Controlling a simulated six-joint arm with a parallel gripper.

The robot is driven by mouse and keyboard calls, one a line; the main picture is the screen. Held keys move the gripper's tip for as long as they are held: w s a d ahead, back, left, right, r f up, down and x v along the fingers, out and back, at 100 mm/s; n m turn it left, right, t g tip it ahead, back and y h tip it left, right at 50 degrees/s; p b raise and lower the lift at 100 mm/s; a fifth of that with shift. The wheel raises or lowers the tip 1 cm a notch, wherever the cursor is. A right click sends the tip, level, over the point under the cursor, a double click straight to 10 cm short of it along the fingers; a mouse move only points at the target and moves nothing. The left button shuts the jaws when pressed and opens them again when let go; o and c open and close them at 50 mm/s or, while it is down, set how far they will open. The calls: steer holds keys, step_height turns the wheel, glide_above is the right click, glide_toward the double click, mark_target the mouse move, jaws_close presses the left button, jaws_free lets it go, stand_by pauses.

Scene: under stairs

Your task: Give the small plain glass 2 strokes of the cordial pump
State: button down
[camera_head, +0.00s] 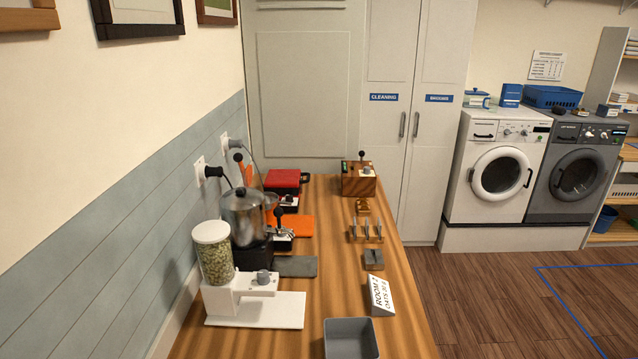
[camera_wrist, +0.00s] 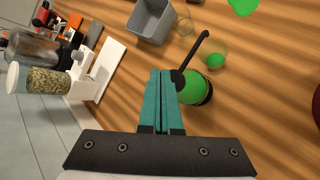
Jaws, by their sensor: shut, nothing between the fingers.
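In the wrist view, my gripper (camera_wrist: 160,75) has teal fingers shut together with nothing between them. The cordial pump has a black head and long spout (camera_wrist: 192,55) above a green round body (camera_wrist: 194,88). My fingertips are right beside the black head; I cannot tell whether they touch it. The spout points up and right in the picture. A glass with green inside (camera_wrist: 215,58) stands right of the spout. A clear, empty-looking glass (camera_wrist: 185,25) stands near the grey bin. Which is the small plain glass is unclear. The head view shows neither gripper, pump nor glasses.
A grey bin (camera_head: 351,340) sits at the counter's near end, with a lettered card (camera_head: 380,294) behind it. A grain dispenser (camera_head: 213,255) on a white base stands left. A green patch (camera_wrist: 243,5) and a dark red object (camera_wrist: 316,105) are at the wrist view's edges.

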steer(key=shift+r, duration=2.5)
stand_by(0.7)
step_height(320, 180, up, 4)
steer(key=shift+f, duration=0.1)
steer(key=shift+f, duration=4.45)
steer(key=shift+f, duration=0.1)
steer(key=shift+f, duration=0.3)
